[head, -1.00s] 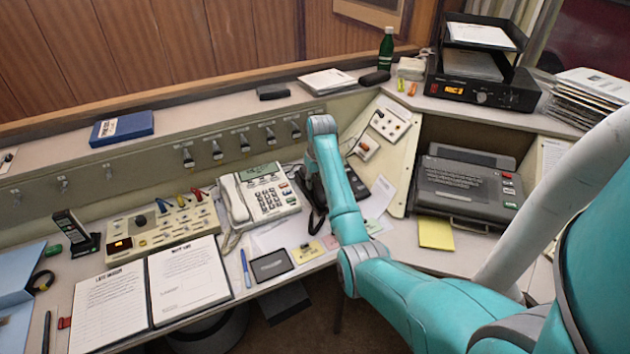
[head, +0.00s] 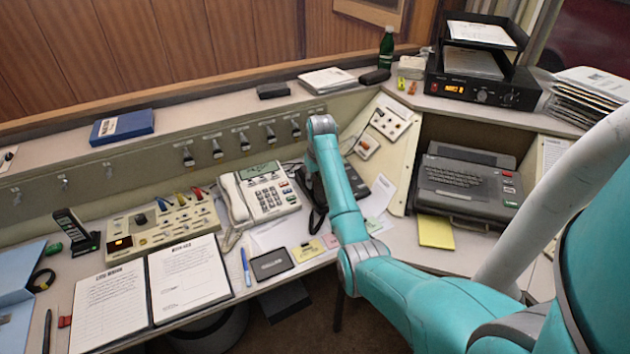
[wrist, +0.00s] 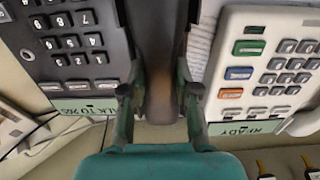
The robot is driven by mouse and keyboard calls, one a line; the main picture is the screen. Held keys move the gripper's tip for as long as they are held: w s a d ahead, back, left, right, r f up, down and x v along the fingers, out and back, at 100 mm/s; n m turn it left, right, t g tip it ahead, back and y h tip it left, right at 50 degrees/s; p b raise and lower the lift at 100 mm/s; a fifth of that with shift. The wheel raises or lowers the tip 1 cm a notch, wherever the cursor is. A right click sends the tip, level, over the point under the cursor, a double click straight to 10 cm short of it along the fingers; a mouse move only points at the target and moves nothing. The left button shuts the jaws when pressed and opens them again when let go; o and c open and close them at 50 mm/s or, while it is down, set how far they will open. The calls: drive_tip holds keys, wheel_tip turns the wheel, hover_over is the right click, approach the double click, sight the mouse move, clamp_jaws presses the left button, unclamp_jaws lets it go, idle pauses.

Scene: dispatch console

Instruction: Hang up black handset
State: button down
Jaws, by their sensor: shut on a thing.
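The black handset (wrist: 160,45) runs lengthwise up the middle of the wrist view. My gripper (wrist: 158,95) has a finger on each side of it and is shut on it. The black telephone (wrist: 75,40), with its dark keypad, is to the left of the handset in the wrist view. I cannot tell whether the handset touches its cradle. In the head view my arm covers the gripper and much of the black telephone (head: 355,180). A dark part, perhaps the handset or its cord (head: 318,212), shows left of my arm.
A white telephone (head: 262,190) with its own handset stands close to the left of my arm; it shows at the right of the wrist view (wrist: 275,70). Loose papers, a small black pad (head: 271,263) and a blue pen (head: 245,267) lie in front. A grey terminal (head: 468,185) stands right.

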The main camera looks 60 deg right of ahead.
drive_tip(key=shift+f, duration=0.25)
drive_tip(key=shift+c, duration=1.4)
unclamp_jaws()
drive_tip(key=shift+r, duration=0.1)
drive_tip(key=shift+s+a+r, duration=0.1)
drive_tip(key=shift+s+r, duration=0.05)
drive_tip(key=shift+r, duration=1)
drive_tip(key=shift+s+a+r, duration=0.1)
drive_tip(key=shift+s+r, duration=0.05)
drive_tip(key=shift+r, duration=0.95)
drive_tip(key=shift+s+a+r, duration=0.1)
drive_tip(key=shift+s+r, duration=0.05)
drive_tip(key=shift+r, duration=1)
drive_tip(key=shift+s, duration=0.1)
